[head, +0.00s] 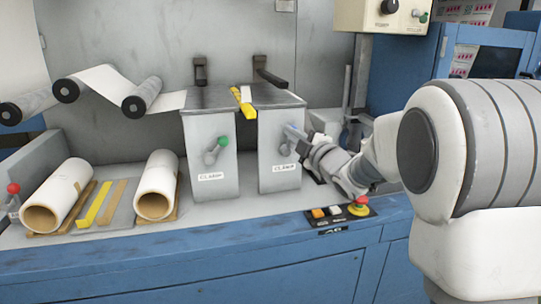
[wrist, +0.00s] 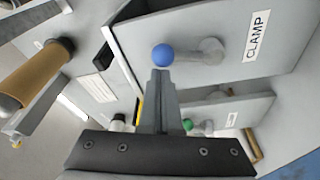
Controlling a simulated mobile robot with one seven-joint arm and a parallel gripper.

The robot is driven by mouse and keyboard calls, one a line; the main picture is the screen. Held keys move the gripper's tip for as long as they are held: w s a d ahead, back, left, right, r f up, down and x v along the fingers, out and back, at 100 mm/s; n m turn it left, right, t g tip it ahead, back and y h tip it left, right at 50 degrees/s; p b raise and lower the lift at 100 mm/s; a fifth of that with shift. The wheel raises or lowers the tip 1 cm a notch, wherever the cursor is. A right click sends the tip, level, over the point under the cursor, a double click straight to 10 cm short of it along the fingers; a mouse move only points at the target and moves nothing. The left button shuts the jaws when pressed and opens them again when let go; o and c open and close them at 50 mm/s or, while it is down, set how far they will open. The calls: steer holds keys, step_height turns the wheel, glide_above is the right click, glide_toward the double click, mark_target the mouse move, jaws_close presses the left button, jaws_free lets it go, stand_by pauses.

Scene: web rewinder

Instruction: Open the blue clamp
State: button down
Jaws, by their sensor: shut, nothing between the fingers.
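The blue clamp's ball knob (wrist: 162,55) sits on a short grey lever whose pivot (wrist: 211,50) is on a light grey panel labelled CLAMP. In the head view this is the right-hand clamp block (head: 272,172), and my gripper partly covers its lever. My gripper (wrist: 160,76) is shut and empty. Its fingertips are right at the blue knob in the wrist view; I cannot tell whether they touch it. The green clamp knob (head: 223,141) is on the left block and also shows in the wrist view (wrist: 187,124).
Two cardboard-cored rolls (head: 58,195) (head: 157,185) lie on the left of the bench. A small button panel (head: 340,214) with a red knob is at the front edge, below my wrist. A control box (head: 385,15) hangs above.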

steer(key=shift+w+d+f+m+t+h+b, duration=0.3)
steer(key=shift+d+m+b, duration=0.4)
steer(key=shift+m, duration=0.65)
steer(key=shift+w+d+f+m+t+b, duration=0.1)
steer(key=shift+d+m+t+b, duration=0.45)
steer(key=shift+m, duration=0.8)
steer(key=shift+d, duration=0.15)
steer(key=shift+r, duration=0.1)
